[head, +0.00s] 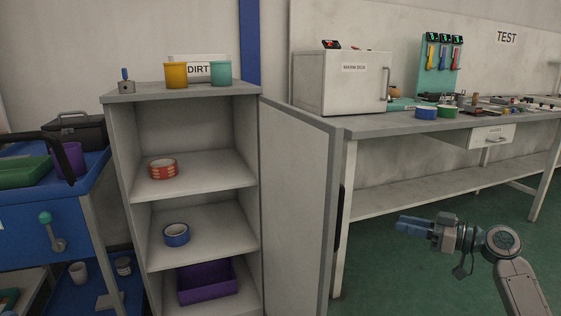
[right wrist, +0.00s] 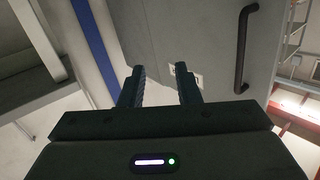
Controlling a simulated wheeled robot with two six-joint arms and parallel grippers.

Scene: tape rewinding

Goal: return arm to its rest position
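My right arm comes in at the lower right of the head view. Its gripper (head: 402,225) points left, in front of the open cabinet door (head: 295,190) and the workbench, over the green floor. In the right wrist view the two dark fingers (right wrist: 160,75) stand apart with nothing between them. The grey door with its black handle (right wrist: 245,48) lies beyond them. My left gripper is not in view.
The open cabinet holds a red tape roll (head: 163,169), a blue tape roll (head: 176,235) and a purple bin (head: 208,281). A yellow cup (head: 176,75) and a teal cup (head: 221,73) stand on top. A blue cart (head: 45,225) is at left, a workbench (head: 400,125) at right.

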